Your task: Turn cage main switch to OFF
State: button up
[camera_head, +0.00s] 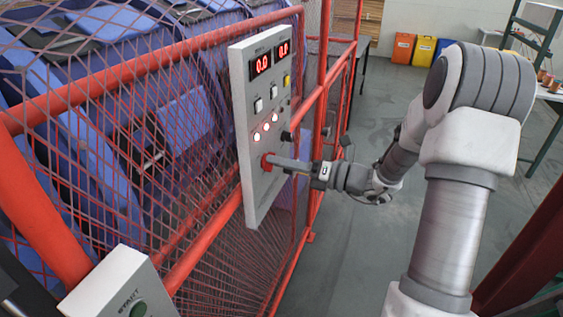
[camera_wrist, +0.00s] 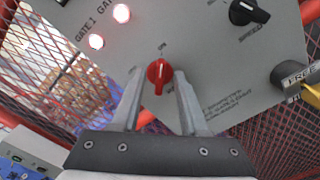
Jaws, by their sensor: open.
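The red rotary switch (camera_wrist: 159,75) sits low on the grey control panel (camera_wrist: 215,70) in the wrist view. Its handle stands close to upright in that picture. It also shows in the head view (camera_head: 267,161) at the panel's lower part. My gripper (camera_wrist: 159,82) is open, with one finger on each side of the red switch. I cannot tell whether the fingers touch it. In the head view my gripper (camera_head: 279,163) reaches the panel from the right. The lettering around the switch is too small to read surely.
The panel is fixed to a red mesh fence (camera_head: 130,90) with blue machinery behind it. A black knob (camera_wrist: 248,12) and lit lamps (camera_wrist: 121,13) are near the switch. A START box (camera_head: 120,285) stands at lower left. Open grey floor (camera_head: 385,105) lies right of the fence.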

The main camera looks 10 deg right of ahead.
grip_shut()
jog(key=shift+n, duration=0.3)
dwell(0.3)
jog(key=n+b, duration=0.4)
jog(key=n, duration=0.1)
jog(key=n+b, duration=0.5)
jog(key=n, duration=0.1)
jog(key=n+b, duration=0.5)
jog(key=n, duration=0.1)
jog(key=shift+s+a+f, duration=0.1)
jog(key=shift+s+a, duration=0.1)
jog(key=shift+s, duration=0.1)
jog(key=shift+n+b, duration=0.3)
jog(key=shift+b, duration=0.05)
